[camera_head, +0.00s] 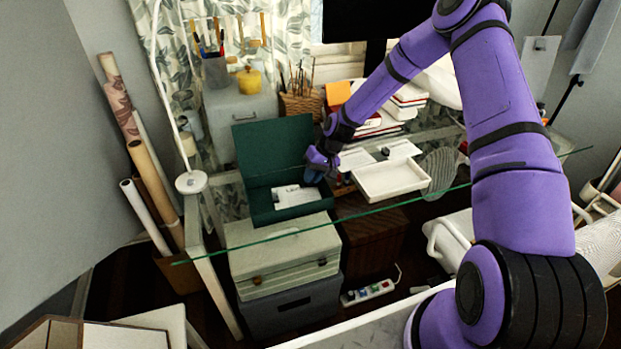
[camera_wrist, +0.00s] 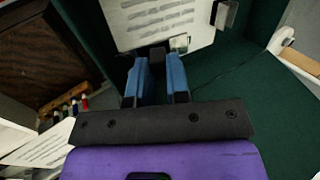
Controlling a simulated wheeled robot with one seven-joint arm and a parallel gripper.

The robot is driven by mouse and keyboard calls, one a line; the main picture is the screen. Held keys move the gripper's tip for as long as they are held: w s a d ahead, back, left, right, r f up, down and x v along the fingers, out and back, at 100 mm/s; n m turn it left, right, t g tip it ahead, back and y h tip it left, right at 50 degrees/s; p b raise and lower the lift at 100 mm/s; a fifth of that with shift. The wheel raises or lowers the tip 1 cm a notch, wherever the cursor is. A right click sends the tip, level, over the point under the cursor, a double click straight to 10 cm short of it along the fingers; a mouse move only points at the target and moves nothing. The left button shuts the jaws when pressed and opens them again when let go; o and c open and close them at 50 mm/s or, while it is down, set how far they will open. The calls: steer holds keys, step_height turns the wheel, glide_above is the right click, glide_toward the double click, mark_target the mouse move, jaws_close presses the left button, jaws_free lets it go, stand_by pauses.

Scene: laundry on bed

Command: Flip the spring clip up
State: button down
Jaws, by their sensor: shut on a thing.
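A dark green folder-like box (camera_head: 272,145) lies open on the glass desk, its lid raised at the back. A white printed sheet (camera_head: 295,196) lies in it; the sheet also shows at the top of the wrist view (camera_wrist: 150,18). My gripper (camera_head: 318,175) is low at the box's right side. In the wrist view my blue fingers (camera_wrist: 158,66) reach to the sheet's near edge, shut on a small dark piece, apparently the spring clip (camera_wrist: 158,52). The fingers partly hide it, so its lever position is unclear. A small shiny piece (camera_wrist: 180,43) sits just right of the fingertips.
A white tray (camera_head: 392,192) stands right of the box. Papers with a small dark object (camera_head: 385,152) lie behind it. Books (camera_head: 385,120), a wicker basket (camera_head: 300,105) and a yellow pot (camera_head: 249,82) stand farther back. The glass desk's front edge (camera_head: 260,240) is close.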

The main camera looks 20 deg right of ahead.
steer(key=y, duration=0.1)
steer(key=d+y, duration=0.1)
steer(key=y, duration=0.1)
steer(key=shift+d+r, duration=0.1)
steer(key=shift+r, duration=0.2)
steer(key=y, duration=0.1)
steer(key=d+y, duration=0.1)
steer(key=y, duration=0.1)
steer(key=shift+d+r+y, duration=0.15)
steer(key=shift+y, duration=0.15)
steer(key=d+y, duration=0.1)
steer(key=y, duration=0.1)
steer(key=d+y, duration=0.1)
steer(key=y, duration=0.2)
steer(key=shift+d+f+y, duration=0.1)
steer(key=shift+f+y, duration=0.1)
steer(key=shift+y, duration=0.1)
steer(key=c, duration=1.1)
jaws_free()
steer(key=shift+s, duration=0.1)
